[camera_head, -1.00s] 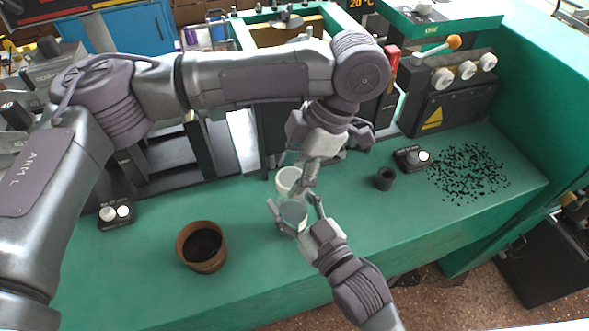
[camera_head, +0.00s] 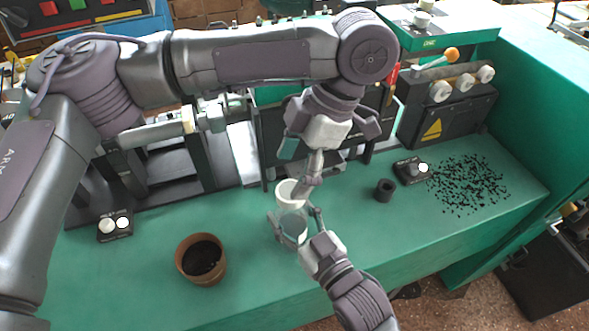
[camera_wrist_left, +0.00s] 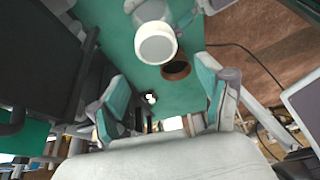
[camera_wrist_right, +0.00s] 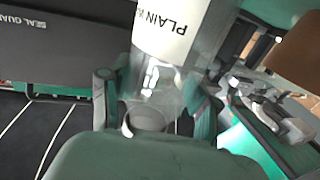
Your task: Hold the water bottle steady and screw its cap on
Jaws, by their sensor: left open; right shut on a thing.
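I cannot tell how tightly the cap sits. My right gripper (camera_head: 294,219) is shut around the bottle's body. The right wrist view shows the bottle's label (camera_wrist_right: 172,30) and its clear wall between the fingers. My left gripper (camera_head: 306,183) is above and beside the cap in the head view, partly hidden by its own wrist. In the left wrist view its fingers (camera_wrist_left: 165,98) are spread and empty, with the cap (camera_wrist_left: 155,45) beyond them, apart.
A brown pot of dark soil (camera_head: 201,260) stands at the left. A small black cup (camera_head: 384,190), a button box (camera_head: 410,171) and scattered black granules (camera_head: 464,184) lie at the right. Another button box (camera_head: 114,226) stands at the left. Machines line the back edge.

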